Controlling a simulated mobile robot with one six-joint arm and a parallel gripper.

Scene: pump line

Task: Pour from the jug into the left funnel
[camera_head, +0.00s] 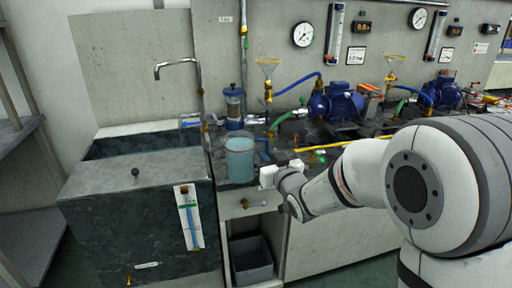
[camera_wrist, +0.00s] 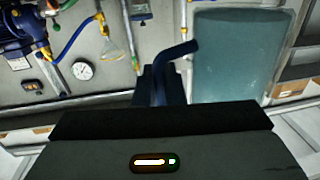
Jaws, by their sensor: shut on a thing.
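The jug (camera_head: 240,160) is a translucent blue-grey vessel at the front of the bench, left of my gripper. It looks upright; I cannot tell whether its base touches the bench. My gripper (camera_head: 268,176) is shut on the jug's dark blue handle. In the wrist view the jug (camera_wrist: 232,58) fills the upper right, and the handle (camera_wrist: 178,51) runs to my gripper (camera_wrist: 160,88). The left funnel (camera_head: 268,66) is clear with a yellow rim, above and behind the jug; it also shows in the wrist view (camera_wrist: 113,50). The fingertips are partly hidden.
A blue-capped filter housing (camera_head: 234,108) stands behind the jug. A stone sink (camera_head: 140,165) with a tap (camera_head: 178,66) is at the left. Blue pumps (camera_head: 336,103), hoses and a second funnel (camera_head: 394,66) are at the right. A grey bin (camera_head: 250,259) sits below.

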